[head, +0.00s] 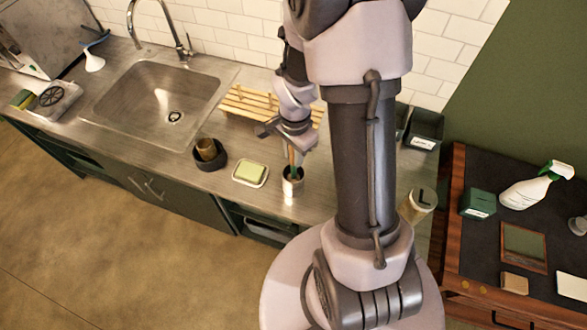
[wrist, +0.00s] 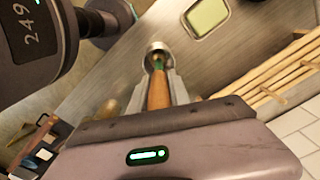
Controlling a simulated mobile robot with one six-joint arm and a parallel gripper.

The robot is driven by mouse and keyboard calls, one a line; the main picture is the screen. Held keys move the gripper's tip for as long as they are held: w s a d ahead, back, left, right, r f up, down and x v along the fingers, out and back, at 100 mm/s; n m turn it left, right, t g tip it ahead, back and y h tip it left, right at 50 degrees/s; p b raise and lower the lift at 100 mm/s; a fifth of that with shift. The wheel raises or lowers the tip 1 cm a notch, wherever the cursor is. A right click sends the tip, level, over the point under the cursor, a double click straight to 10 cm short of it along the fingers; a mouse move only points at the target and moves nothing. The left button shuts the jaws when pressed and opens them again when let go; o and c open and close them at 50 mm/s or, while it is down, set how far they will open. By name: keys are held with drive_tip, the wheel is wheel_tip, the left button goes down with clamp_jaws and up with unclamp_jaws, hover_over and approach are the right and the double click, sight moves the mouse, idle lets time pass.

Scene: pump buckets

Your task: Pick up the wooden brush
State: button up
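The wooden brush (wrist: 158,92) stands in a small metal cup (head: 292,187) near the counter's front edge. In the wrist view its brown handle points towards me, and its far end, with some green, is in the cup (wrist: 157,50). My gripper (head: 292,145) is over the cup from above. In the wrist view my gripper's fingers (wrist: 158,82) lie on both sides of the handle, with no clear gap, so it looks shut on it. The brush's lower end is hidden inside the cup.
A green sponge on a tray (head: 250,173) and a dark bowl with a brown cup (head: 209,154) stand to the left. A wooden rack (head: 245,104) lies behind, beside the sink (head: 155,95). A cylindrical container (head: 417,205) is to the right.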

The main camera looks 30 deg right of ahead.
clamp_jaws()
